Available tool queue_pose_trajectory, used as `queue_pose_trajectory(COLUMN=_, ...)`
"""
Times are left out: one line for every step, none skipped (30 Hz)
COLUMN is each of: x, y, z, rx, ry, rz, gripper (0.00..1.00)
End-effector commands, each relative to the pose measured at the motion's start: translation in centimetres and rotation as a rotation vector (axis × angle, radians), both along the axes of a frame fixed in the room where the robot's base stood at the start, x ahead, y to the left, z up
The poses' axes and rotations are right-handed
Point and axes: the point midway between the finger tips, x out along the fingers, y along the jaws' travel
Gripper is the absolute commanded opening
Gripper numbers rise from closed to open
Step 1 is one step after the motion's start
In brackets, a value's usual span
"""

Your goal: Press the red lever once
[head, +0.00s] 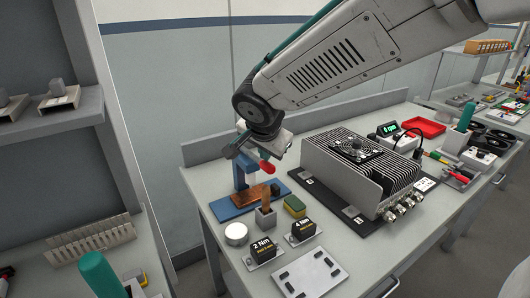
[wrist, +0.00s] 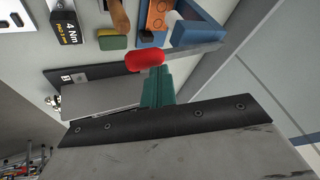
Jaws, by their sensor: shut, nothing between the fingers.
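The red lever's rounded red knob (head: 266,167) shows at the end of a grey bar on a blue press stand (head: 241,174). In the wrist view, the red knob (wrist: 145,61) is just beyond my fingertips, with the grey bar (wrist: 195,52) running right to the blue stand (wrist: 198,32). My gripper (wrist: 157,72) is shut and empty, its green fingers overlapping the knob's edge in the picture; I cannot tell whether they touch. In the head view, my wrist is over the stand and hides part of it.
A finned grey box (head: 362,172) with a fan stands to the right on a black plate. A wooden-handled tool in a cup (head: 266,217), a yellow-green sponge (head: 294,207), a white round tin (head: 236,234) and black torque blocks (head: 263,250) are close in front.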

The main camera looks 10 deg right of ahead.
Motion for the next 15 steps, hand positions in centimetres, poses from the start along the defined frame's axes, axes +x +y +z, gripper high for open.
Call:
queue_pose_trajectory(x=-0.06, y=-0.02, z=-0.14, rx=-0.001, ry=0.002, rz=-0.001, gripper=0.0)
queue_pose_trajectory(x=-0.07, y=-0.02, z=-0.18, rx=-0.001, ry=0.002, rz=-0.001, gripper=0.0)
queue_pose_trajectory(x=-0.08, y=-0.02, z=-0.22, rx=-0.001, ry=0.002, rz=-0.001, gripper=0.0)
queue_pose_trajectory(x=-0.09, y=-0.02, z=-0.27, rx=-0.001, ry=0.002, rz=-0.001, gripper=0.0)
queue_pose_trajectory(x=-0.1, y=-0.04, z=-0.31, rx=-0.001, ry=0.002, rz=-0.001, gripper=0.0)
queue_pose_trajectory(x=-0.12, y=-0.04, z=-0.35, rx=-0.001, ry=0.002, rz=-0.001, gripper=0.0)
queue_pose_trajectory(x=-0.13, y=-0.04, z=-0.39, rx=-0.001, ry=0.002, rz=-0.001, gripper=0.0)
queue_pose_trajectory(x=-0.15, y=-0.05, z=-0.42, rx=-0.001, ry=0.002, rz=-0.001, gripper=0.0)
queue_pose_trajectory(x=-0.16, y=-0.05, z=-0.48, rx=-0.001, ry=0.002, rz=-0.001, gripper=0.0)
queue_pose_trajectory(x=-0.17, y=-0.06, z=-0.52, rx=-0.001, ry=0.002, rz=-0.001, gripper=0.0)
queue_pose_trajectory(x=-0.18, y=-0.06, z=-0.55, rx=-0.001, ry=0.002, rz=-0.001, gripper=0.0)
queue_pose_trajectory(x=-0.19, y=-0.07, z=-0.6, rx=-0.001, ry=0.002, rz=-0.001, gripper=0.0)
queue_pose_trajectory(x=-0.2, y=-0.08, z=-0.63, rx=-0.001, ry=0.002, rz=-0.001, gripper=0.0)
queue_pose_trajectory(x=-0.21, y=-0.08, z=-0.67, rx=-0.001, ry=0.003, rz=-0.001, gripper=0.0)
queue_pose_trajectory(x=-0.23, y=-0.09, z=-0.72, rx=-0.001, ry=0.003, rz=-0.001, gripper=0.0)
